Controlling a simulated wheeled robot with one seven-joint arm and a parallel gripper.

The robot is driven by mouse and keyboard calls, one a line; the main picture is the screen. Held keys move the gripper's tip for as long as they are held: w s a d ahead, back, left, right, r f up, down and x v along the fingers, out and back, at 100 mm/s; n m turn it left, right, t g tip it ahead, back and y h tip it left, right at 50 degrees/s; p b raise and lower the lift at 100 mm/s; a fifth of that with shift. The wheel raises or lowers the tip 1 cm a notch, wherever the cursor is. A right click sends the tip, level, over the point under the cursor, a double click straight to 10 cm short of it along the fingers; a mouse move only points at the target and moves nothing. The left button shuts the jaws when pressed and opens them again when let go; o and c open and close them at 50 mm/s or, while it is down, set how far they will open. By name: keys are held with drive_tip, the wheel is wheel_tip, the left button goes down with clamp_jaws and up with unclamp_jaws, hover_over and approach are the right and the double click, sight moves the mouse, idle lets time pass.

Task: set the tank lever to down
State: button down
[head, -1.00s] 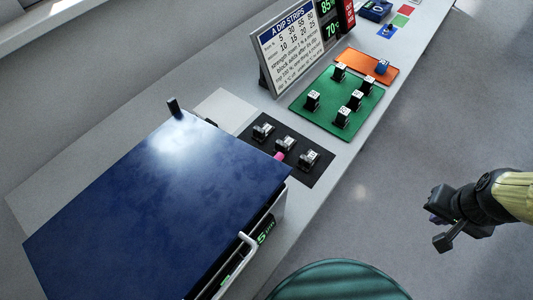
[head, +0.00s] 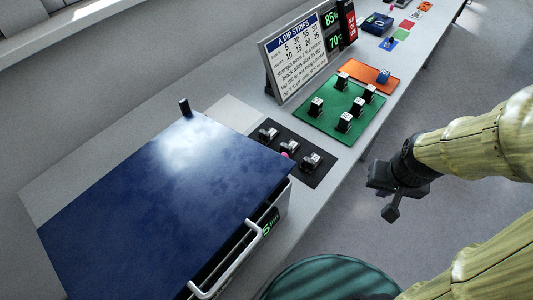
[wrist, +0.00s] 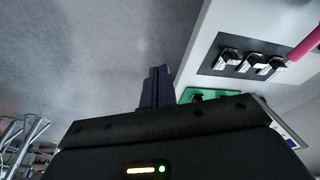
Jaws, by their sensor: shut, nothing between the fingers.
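The tank (head: 160,190) is a large box with a glossy dark blue top on the bench at the left. A pink rod (head: 285,155) shows at its right side, mostly hidden behind the top. In the wrist view, the pink rod (wrist: 305,42) sticks out at the upper right and looks like the lever; its setting cannot be told. My gripper (head: 391,212) is over the floor, right of the bench and apart from the rod. Its dark fingers (wrist: 157,85) are together and empty.
A black plate (head: 318,170) with several metal-topped blocks lies beside the tank. Beyond are a green board (head: 327,122) with blocks, an orange tray (head: 360,73) and a sign (head: 297,55). A white handle (head: 225,265) juts from the tank's front. A green round seat (head: 325,280) stands below.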

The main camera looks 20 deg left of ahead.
idle(0.3)
drive_tip(key=w+a+r+n+g+p, duration=0.1)
drive_tip(key=w+a+r+n+p, duration=0.1)
drive_tip(key=a+n, duration=0.7)
drive_tip(key=w+a+r+n+g+p, duration=0.1)
drive_tip(key=a+r+n+p, duration=0.3)
drive_tip(key=a+n, duration=0.5)
drive_tip(key=w+a+r+n+g+h+p, duration=0.1)
drive_tip(key=w+a+r+n+p, duration=0.2)
drive_tip(key=a+n, duration=0.6)
drive_tip(key=r+n+p, duration=0.1)
drive_tip(key=n+p, duration=0.1)
drive_tip(key=n, duration=0.2)
drive_tip(key=shift+w+a+n, duration=0.25)
drive_tip(key=shift+w+n, duration=0.05)
drive_tip(key=shift+w, duration=0.05)
drive_tip(key=f+p, duration=0.1)
drive_tip(key=f, duration=0.3)
drive_tip(key=f+p, duration=0.1)
drive_tip(key=f, duration=0.3)
drive_tip(key=d+f+p, duration=0.1)
drive_tip(key=f, duration=0.4)
drive_tip(key=shift+s+f, duration=0.1)
drive_tip(key=shift+s, duration=0.25)
drive_tip(key=shift+d+f, duration=0.15)
drive_tip(key=shift+f, duration=0.25)
